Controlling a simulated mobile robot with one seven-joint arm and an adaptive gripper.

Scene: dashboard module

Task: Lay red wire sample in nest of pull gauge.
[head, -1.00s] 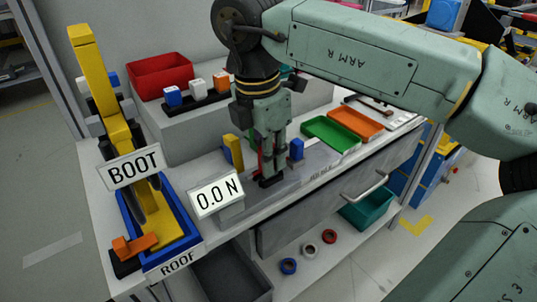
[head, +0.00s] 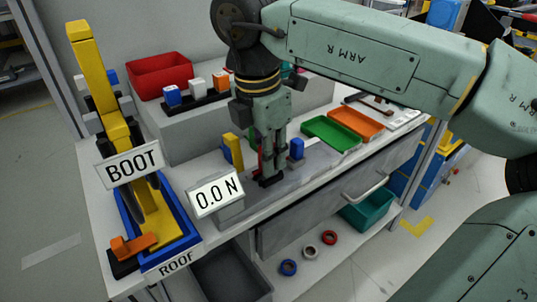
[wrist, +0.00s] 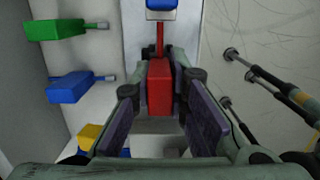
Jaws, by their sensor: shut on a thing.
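My gripper (head: 271,182) points down over the grey plate of the pull gauge, behind its "0.0 N" display (head: 215,194). It is shut on the red wire sample. In the wrist view the sample's red block (wrist: 159,88) sits between my fingers (wrist: 160,110), and a thin red part (wrist: 159,40) runs up toward a blue block with a pale edge (wrist: 161,5). In the head view only a narrow strip of red shows beside the fingers. A yellow block (head: 232,151) and a blue block (head: 297,148) stand on either side. I cannot tell whether the sample touches the nest.
A blue-rimmed yellow fixture labelled BOOT (head: 133,165) stands at left. A red bin (head: 160,75) and a rack of coloured cubes (head: 197,92) are behind. Green (head: 330,132) and orange (head: 356,124) trays lie right. Green (wrist: 57,29) and blue (wrist: 70,87) handled pieces show in the wrist view.

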